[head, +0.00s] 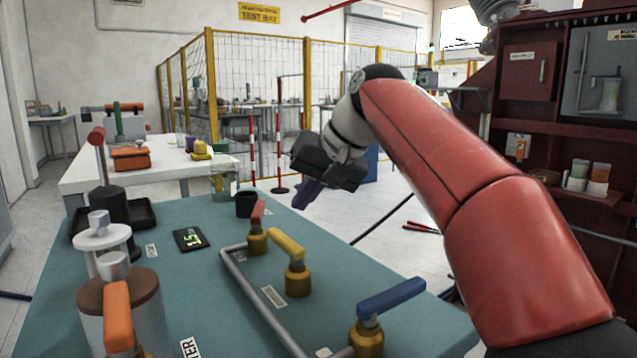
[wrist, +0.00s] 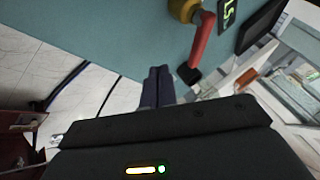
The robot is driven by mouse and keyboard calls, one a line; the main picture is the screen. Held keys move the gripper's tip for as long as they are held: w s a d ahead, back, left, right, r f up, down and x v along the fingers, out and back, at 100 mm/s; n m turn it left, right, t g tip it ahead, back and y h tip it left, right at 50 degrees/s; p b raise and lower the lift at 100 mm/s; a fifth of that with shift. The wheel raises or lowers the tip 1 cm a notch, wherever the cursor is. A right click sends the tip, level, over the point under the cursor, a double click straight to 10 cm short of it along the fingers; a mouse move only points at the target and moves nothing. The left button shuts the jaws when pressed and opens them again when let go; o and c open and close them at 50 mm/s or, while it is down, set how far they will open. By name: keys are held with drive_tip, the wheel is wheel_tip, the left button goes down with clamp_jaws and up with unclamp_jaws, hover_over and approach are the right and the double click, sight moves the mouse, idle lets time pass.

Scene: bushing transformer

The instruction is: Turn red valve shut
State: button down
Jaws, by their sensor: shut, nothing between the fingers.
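The red valve handle (head: 258,212) sits on a brass body (head: 257,243) at the far end of a pipe on the teal bench. In the head view it looks short and foreshortened, so its exact angle is hard to tell. In the wrist view the red handle (wrist: 203,42) runs from the brass body (wrist: 184,9) down toward a black cup. My gripper (head: 306,194) is shut and empty, right of the red valve and apart from it, past the bench's right edge. In the wrist view my shut fingertips (wrist: 158,72) are left of the handle, over the floor and bench edge.
Yellow (head: 287,243) and blue (head: 390,297) valve handles stand on the same pipe (head: 258,300), nearer the camera. The black cup (head: 247,204) stands close behind the red valve. A small display (head: 191,239) lies left of it. Open floor is right of the bench.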

sight(258, 214)
drive_tip(key=shift+s+a+f, duration=0.1)
drive_tip(key=shift+a+f, duration=0.1)
drive_tip(key=shift+a, duration=0.9)
drive_tip(key=shift+s+a+f, duration=0.1)
drive_tip(key=shift+a+f, duration=0.05)
drive_tip(key=shift+a, duration=0.95)
